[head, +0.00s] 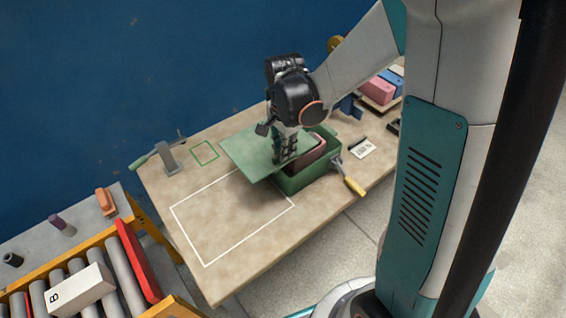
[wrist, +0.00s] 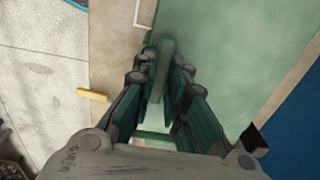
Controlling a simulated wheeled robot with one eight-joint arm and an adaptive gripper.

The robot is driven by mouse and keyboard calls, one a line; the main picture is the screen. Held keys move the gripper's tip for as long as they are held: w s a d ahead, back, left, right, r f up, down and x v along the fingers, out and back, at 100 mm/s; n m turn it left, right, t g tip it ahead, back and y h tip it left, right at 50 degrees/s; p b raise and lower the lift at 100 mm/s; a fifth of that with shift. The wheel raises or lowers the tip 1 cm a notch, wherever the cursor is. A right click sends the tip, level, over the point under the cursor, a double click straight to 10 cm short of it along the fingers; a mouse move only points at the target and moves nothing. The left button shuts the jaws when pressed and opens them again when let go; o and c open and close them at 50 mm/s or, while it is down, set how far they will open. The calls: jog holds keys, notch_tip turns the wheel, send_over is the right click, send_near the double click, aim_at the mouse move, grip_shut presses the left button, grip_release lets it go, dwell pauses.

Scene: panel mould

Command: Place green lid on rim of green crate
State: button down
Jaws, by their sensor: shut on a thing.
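The green lid (head: 243,153) is a flat plate, held over the left part of the green crate (head: 302,184). It overhangs the table to the crate's left. My gripper (head: 284,160) is shut on the lid's raised handle, which shows between the fingers (wrist: 163,88) in the wrist view; the lid's flat face (wrist: 225,55) fills the upper middle there. The crate's right part is uncovered, and a pinkish block (head: 314,152) shows inside it. The crate's left rim is hidden under the lid. I cannot tell whether lid and rim touch.
A yellow-handled tool (head: 351,182) lies against the crate's right side. A clamp (head: 168,155) is at the left edge. Coloured blocks (head: 376,88) stand at the back right.

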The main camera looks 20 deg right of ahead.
aim_at(284, 163)
jog(key=shift+f+b, duration=0.6)
jog(key=shift+f, duration=2.5)
jog(key=shift+f, duration=0.15)
jog(key=c, duration=1.6)
grip_release()
